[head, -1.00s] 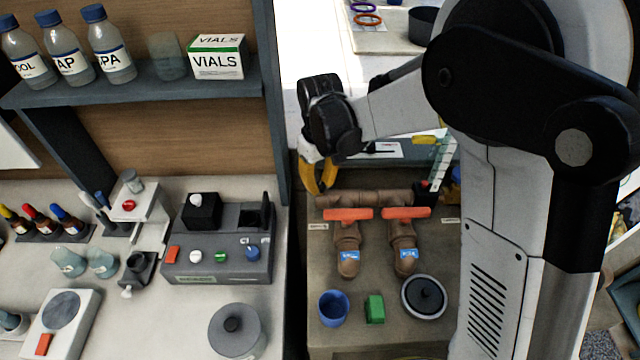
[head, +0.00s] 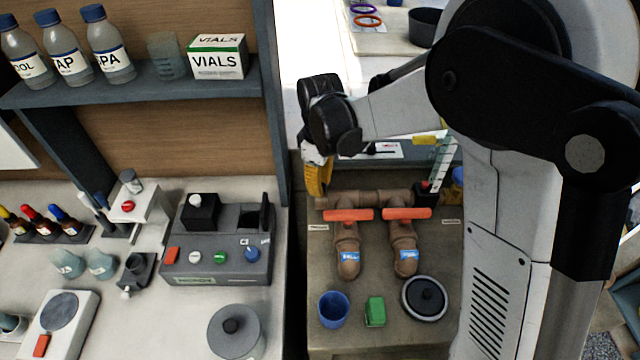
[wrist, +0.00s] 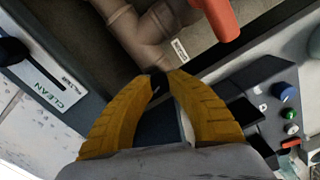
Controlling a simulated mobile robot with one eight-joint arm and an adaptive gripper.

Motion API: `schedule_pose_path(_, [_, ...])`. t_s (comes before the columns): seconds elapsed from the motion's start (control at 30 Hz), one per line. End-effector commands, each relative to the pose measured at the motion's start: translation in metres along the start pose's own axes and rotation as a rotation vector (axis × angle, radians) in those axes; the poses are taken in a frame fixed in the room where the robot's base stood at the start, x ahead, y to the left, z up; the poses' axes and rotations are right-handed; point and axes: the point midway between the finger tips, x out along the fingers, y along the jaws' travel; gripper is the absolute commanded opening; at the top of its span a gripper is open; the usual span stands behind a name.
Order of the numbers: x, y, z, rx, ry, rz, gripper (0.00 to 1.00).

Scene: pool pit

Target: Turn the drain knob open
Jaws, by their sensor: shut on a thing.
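My gripper (head: 318,190) has yellow fingers and is beside the left end of the brown pipework (head: 372,197) in the head view. In the wrist view my gripper (wrist: 159,76) is shut, its fingertips close together on a small dark piece at the pipe end. This piece seems to be the drain knob, but the fingers hide most of it and its turn position cannot be told. The brown pipe (wrist: 128,32) runs up from the fingertips, with a small white label (wrist: 180,49) beside it.
Two orange-red handles (head: 348,215) (head: 407,212) sit on the pipes close to my gripper. A blue cup (head: 334,308), a green block (head: 375,311) and a round lidded pot (head: 425,298) stand in front. A grey console (head: 218,258) is on the left bench, beyond a dark gap.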

Motion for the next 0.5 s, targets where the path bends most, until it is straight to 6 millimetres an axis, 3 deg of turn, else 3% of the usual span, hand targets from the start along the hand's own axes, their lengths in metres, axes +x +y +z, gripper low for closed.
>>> schedule_pose_path(0.3, [0.0005,-0.0004,0.0004,-0.001,-0.001,-0.001,0.0])
schedule_pose_path(0.33, [0.0005,-0.0004,0.0004,-0.001,-0.001,-0.001,0.26])
schedule_pose_path(0.4, [0.0005,-0.0004,0.0004,0.0,-0.001,-0.001,0.47])
schedule_pose_path(0.5, [0.0004,-0.0003,0.0002,0.0,-0.001,-0.001,0.48])
